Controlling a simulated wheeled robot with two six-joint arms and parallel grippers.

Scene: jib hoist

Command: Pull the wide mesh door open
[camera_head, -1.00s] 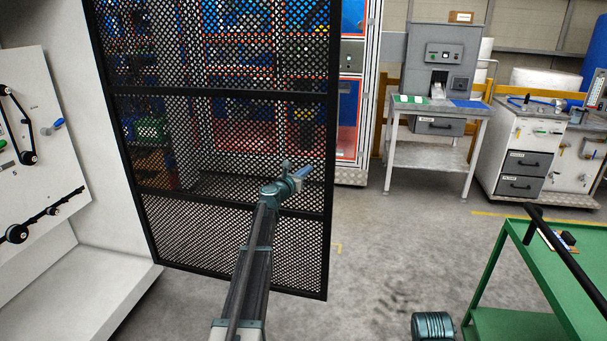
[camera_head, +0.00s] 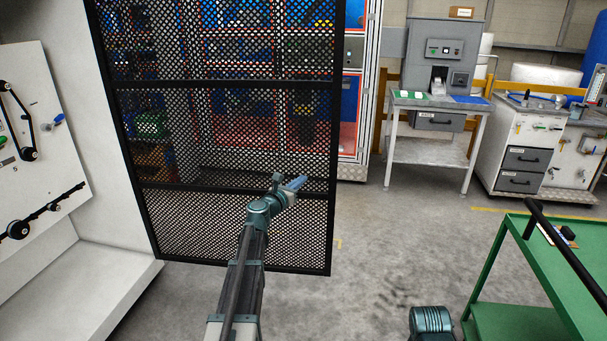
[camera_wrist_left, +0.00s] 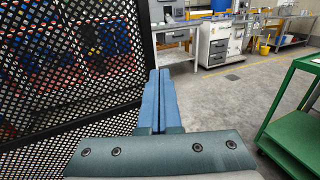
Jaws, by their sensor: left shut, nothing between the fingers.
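The wide mesh door (camera_head: 240,222) is a tall black framed panel in the head view, standing at an angle beside the white cabinet at left. Its free edge is on the right. My left gripper (camera_head: 297,184) shows in front of the door's lower part, near that free edge. In the left wrist view its blue fingers (camera_wrist_left: 160,98) are shut with nothing between them. The mesh (camera_wrist_left: 75,65) fills the left of that view, beside the fingers. I cannot tell whether the gripper touches the door. My right gripper is not in view.
A green cart (camera_head: 545,262) with a black handle stands at right. A grey machine on a table (camera_head: 435,150) and a white drawer unit (camera_head: 530,150) stand at the back. Shelves with blue bins show through the mesh. The floor (camera_head: 390,240) between door and cart is clear.

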